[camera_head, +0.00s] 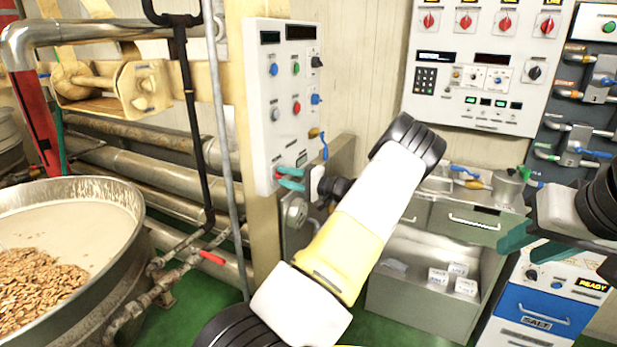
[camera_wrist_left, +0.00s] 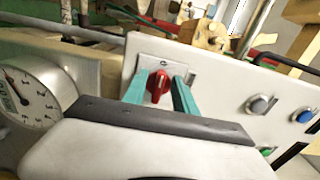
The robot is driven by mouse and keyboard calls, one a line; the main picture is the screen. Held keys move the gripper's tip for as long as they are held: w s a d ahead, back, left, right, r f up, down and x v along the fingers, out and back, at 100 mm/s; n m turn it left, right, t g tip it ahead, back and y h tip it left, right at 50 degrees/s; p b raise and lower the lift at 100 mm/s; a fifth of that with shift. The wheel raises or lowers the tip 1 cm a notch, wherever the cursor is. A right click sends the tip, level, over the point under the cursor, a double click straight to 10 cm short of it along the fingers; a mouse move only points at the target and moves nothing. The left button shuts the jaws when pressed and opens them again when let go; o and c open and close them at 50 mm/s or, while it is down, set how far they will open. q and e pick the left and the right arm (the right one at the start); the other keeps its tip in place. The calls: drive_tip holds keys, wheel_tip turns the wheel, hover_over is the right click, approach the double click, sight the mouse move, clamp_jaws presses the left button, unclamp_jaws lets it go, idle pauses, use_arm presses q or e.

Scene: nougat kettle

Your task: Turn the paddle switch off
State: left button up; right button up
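The red paddle switch (camera_wrist_left: 158,86) sits on a pale plate at the end of the white control panel (camera_wrist_left: 225,88) in the left wrist view. In the head view a bit of its red (camera_head: 278,177) shows at the panel's lower left. My left gripper (camera_head: 290,179) is at that spot. Its teal fingers (camera_wrist_left: 160,96) stand open, one on each side of the paddle. I cannot tell whether either finger touches it. My right gripper (camera_head: 528,246) is at the right, apart from the panel. Its teal fingers appear open and empty.
A round gauge (camera_wrist_left: 28,98) is close beside the switch. Several buttons sit on the same panel. A hanging black cable and a grey pipe (camera_head: 224,160) run left of the panel. The kettle (camera_head: 125,235) stands at lower left, and an open drawer (camera_head: 415,297) at lower right.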

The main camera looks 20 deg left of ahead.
use_arm(q)
drive_tip(key=d, duration=0.7)
drive_tip(key=shift+s+d, duration=0.25)
drive_tip(key=s+d+r+n+g+h, duration=0.2)
drive_tip(key=s+n+g+h, duration=0.1)
drive_tip(key=s+h, duration=0.9)
drive_tip(key=s+d+r+m+t+h, duration=0.1)
drive_tip(key=s+d+r+t+h, duration=0.3)
drive_tip(key=s+d+r, duration=0.3)
drive_tip(key=s+d+r+m+t+h, duration=0.1)
drive_tip(key=s+d+r+t+h, duration=0.3)
drive_tip(key=s+d, duration=0.6)
drive_tip(key=s+r, duration=0.2)
drive_tip(key=s, duration=0.2)
drive_tip(key=shift+s+d+r+m, duration=0.35)
drive_tip(key=shift+r+m, duration=0.05)
